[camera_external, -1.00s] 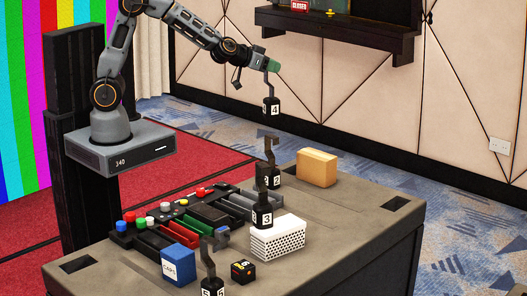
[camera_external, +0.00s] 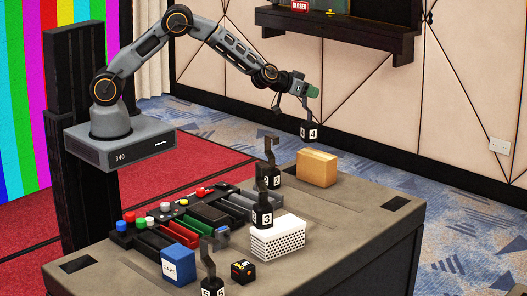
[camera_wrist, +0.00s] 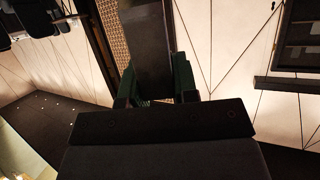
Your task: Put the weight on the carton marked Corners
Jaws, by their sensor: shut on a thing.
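My gripper (camera_external: 309,90) is shut on the hook of a black weight (camera_external: 310,132) with a white 4 on its sides. The weight hangs upright in the air, just above the tan carton (camera_external: 317,171) in the external view; the exact depth is hard to tell. In the wrist view, green-sided fingers (camera_wrist: 157,85) close on a dark upright piece (camera_wrist: 153,38), which appears to be the hook. The tan carton stands at the table's far end, its top clear. No word "Corners" can be read on any carton.
Black hooked weights marked 2 (camera_external: 269,180), 3 (camera_external: 263,217) and 5 (camera_external: 212,286) stand on the table (camera_external: 345,220). A white dotted carton (camera_external: 277,240), blue CAPS box (camera_external: 179,263), small black cube (camera_external: 243,272) and console with coloured knobs (camera_external: 190,218) are nearby.

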